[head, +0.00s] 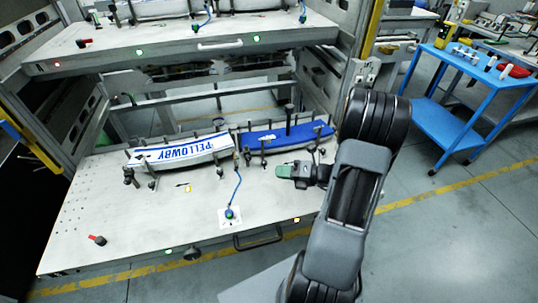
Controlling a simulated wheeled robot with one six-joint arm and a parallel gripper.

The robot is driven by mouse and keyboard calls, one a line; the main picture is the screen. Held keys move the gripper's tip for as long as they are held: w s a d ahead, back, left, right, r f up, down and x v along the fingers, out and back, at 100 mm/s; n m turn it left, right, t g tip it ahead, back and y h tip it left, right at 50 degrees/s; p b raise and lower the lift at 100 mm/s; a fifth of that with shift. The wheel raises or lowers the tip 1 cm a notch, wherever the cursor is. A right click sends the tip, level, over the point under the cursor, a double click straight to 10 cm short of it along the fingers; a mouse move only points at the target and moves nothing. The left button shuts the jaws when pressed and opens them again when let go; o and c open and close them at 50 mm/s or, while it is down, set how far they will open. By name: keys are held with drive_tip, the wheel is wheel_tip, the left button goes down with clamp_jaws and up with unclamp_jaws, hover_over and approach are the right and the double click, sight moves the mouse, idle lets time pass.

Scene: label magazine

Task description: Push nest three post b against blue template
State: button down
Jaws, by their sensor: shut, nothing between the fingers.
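A blue template (289,134) lies in a nest on the right part of the lower pulled-out shelf. Several small dark posts stand along it; one post (263,160) stands at its front edge near the left end. I cannot tell which post is post b, or whether each touches the template. My gripper (283,171) is in front of the blue template, over the shelf, apart from the posts as far as I can see. Its green-tipped fingers look shut and empty. My arm hides the area right of the template.
A blue cable runs to a white plate (230,217) in front. A red-handled part (97,240) lies front left. The upper shelf (180,55) overhangs the back. A blue cart (455,100) stands right.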

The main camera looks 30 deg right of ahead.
sight(264, 147)
drive_tip(key=d+f+m+t, duration=0.1)
drive_tip(key=m, duration=0.1)
drive_tip(key=d+m+t+h, duration=0.1)
drive_tip(key=d+m, duration=0.1)
drive_tip(key=d+f+m+t+h, duration=0.1)
drive_tip(key=d+m+t, duration=0.1)
drive_tip(key=m, duration=0.1)
drive_tip(key=shift+w+d+f, duration=0.15)
drive_tip(key=shift+w+f, duration=0.05)
drive_tip(key=shift+f, duration=0.15)
drive_tip(key=shift+w+f+h, duration=0.1)
drive_tip(key=shift+w+h, duration=0.15)
drive_tip(key=shift+h, duration=0.05)
drive_tip(key=x, duration=0.8)
drive_tip(key=shift+w, duration=1.5)
drive_tip(key=shift+w+d+m, duration=0.15)
drive_tip(key=shift+w+m, duration=0.15)
drive_tip(key=shift+w, duration=0.65)
drive_tip(key=shift+w+d+p, duration=0.25)
drive_tip(key=shift+w+p, duration=0.2)
drive_tip(key=shift+w, duration=0.45)
drive_tip(key=shift+s, duration=0.1)
